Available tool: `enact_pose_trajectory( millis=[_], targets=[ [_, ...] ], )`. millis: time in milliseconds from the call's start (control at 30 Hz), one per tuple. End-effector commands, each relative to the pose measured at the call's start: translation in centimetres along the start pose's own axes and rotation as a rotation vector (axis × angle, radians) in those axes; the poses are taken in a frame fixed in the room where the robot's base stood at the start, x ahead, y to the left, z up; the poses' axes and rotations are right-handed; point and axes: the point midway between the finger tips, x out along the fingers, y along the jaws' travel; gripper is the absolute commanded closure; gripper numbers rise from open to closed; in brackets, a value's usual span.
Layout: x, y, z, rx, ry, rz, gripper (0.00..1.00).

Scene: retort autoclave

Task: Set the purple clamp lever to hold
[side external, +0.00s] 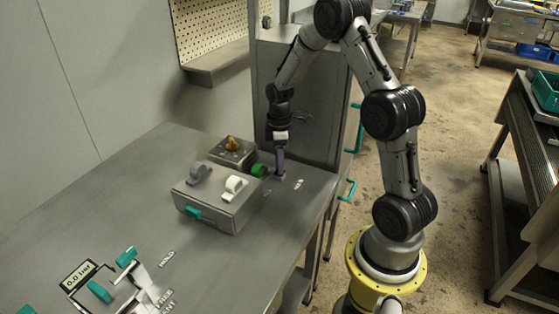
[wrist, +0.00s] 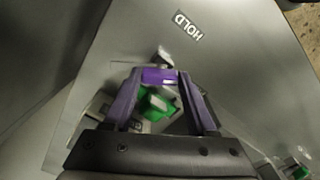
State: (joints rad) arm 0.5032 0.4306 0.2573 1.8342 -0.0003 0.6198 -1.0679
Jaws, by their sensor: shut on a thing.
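The purple clamp lever (wrist: 160,76) shows in the wrist view between my fingertips. My gripper (wrist: 158,84) is shut on it, with one finger at each side. In the side external view my gripper (side external: 280,152) points down over the back of the steel table, and a purple upright part (side external: 280,163) shows beneath it. A HOLD label (wrist: 187,25) lies on the table beyond the fingertips in the wrist view, apart from the lever. The lever's lower part and pivot are largely hidden.
A metal box (side external: 218,205) with grey and white levers stands left of my gripper. A green knob (side external: 258,170) is close beside the gripper. A steel cabinet (side external: 300,95) rises behind. Another fixture with green handles (side external: 98,291) is at the table's front. Bare table lies between.

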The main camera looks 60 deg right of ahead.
Motion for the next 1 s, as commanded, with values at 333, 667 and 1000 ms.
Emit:
enact_pose_trajectory(
  millis=[333, 667, 1000],
  targets=[
    [-0.16, 0.04, -0.06, -0.330, 0.001, 0.002, 1.00],
    [-0.19, 0.03, -0.06, -0.638, 0.001, 0.002, 1.00],
    [-0.18, 0.03, -0.08, -0.888, 0.001, 0.002, 1.00]
  ],
)
